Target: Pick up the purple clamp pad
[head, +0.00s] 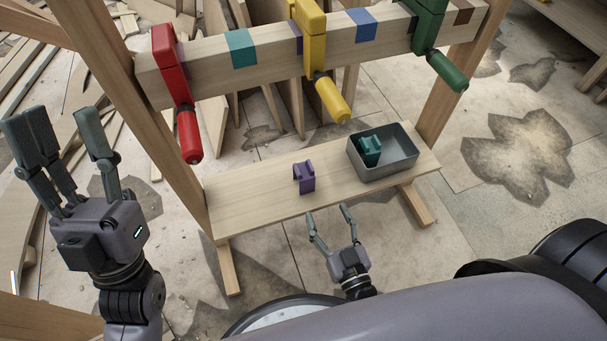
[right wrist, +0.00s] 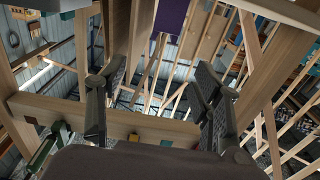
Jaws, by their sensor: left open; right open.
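The purple clamp pad (head: 305,179) stands on the low wooden shelf (head: 250,198), left of a grey tray. In the right wrist view, a purple patch of it (right wrist: 172,16) shows at the top edge. My right gripper (head: 328,210) is open and empty at the shelf's front edge, in front of and slightly right of the pad. Its spread fingers also show in the right wrist view (right wrist: 160,80), apart from the pad. My left gripper (head: 60,118) is open and empty, raised at the far left, away from the shelf.
The grey tray (head: 399,169) on the shelf's right end holds a teal pad (head: 369,151). A beam above carries red (head: 178,95), yellow (head: 314,55) and green (head: 436,50) clamps. Posts (head: 160,140) flank the shelf. The shelf's left half is clear.

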